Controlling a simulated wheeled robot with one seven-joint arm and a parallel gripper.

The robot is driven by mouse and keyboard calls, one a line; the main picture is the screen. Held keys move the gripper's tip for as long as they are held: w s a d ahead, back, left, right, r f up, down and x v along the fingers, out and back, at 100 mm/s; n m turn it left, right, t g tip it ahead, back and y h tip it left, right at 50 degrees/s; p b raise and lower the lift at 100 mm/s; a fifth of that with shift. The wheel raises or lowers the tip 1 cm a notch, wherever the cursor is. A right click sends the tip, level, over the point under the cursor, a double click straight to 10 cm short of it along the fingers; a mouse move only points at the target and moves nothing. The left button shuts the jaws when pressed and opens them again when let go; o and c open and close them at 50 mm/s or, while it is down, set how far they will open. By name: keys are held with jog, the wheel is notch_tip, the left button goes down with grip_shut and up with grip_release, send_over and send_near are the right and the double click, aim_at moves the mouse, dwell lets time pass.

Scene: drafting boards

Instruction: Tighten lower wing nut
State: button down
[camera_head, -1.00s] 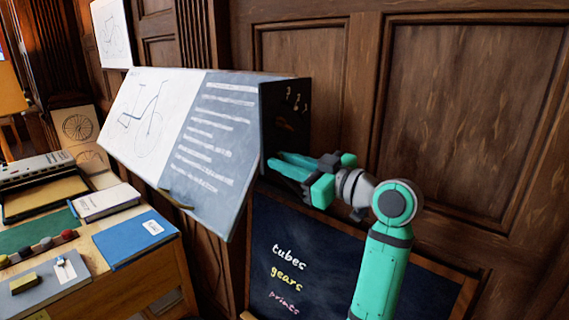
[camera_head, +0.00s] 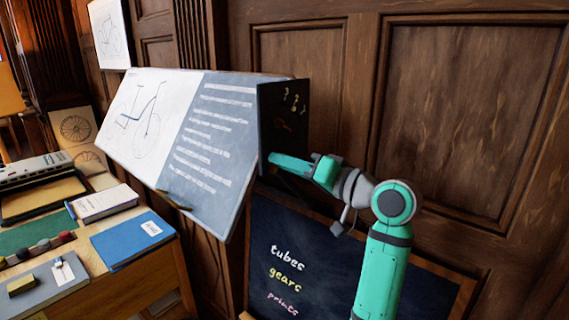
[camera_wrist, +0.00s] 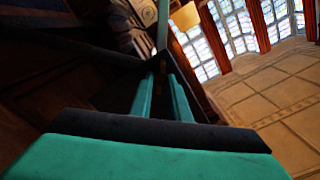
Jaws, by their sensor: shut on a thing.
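The drafting board (camera_head: 215,130) has a dark side panel (camera_head: 268,110) facing my arm. Small brass fittings (camera_head: 291,100) show near the panel's top, with a fainter mark (camera_head: 283,127) below them. My gripper (camera_head: 272,157) reaches left to the lower part of this panel, its fingers lined up one behind the other. In the wrist view my two teal fingers (camera_wrist: 163,85) run to the dark panel, with tiny brass spots by their tips. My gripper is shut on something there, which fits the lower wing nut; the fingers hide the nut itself.
A chalkboard (camera_head: 310,255) with words stands below my gripper. A wooden desk (camera_head: 165,268) with books, including a blue one (camera_head: 132,238), is at lower left. Wood panelling (camera_head: 470,110) closes off the back. A small ledge piece (camera_head: 174,200) juts from the board's lower edge.

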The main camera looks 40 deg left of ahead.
jog(key=m, duration=0.9)
jog(key=shift+w+f, duration=0.1)
jog(key=shift+f, duration=0.25)
jog(key=shift+m, duration=0.4)
jog(key=c, duration=1.7)
grip_release()
jog(key=shift+r, duration=0.1)
jog(key=d, duration=0.7)
jog(key=s+d, duration=0.1)
jog(key=d, duration=0.2)
jog(key=shift+d, duration=0.4)
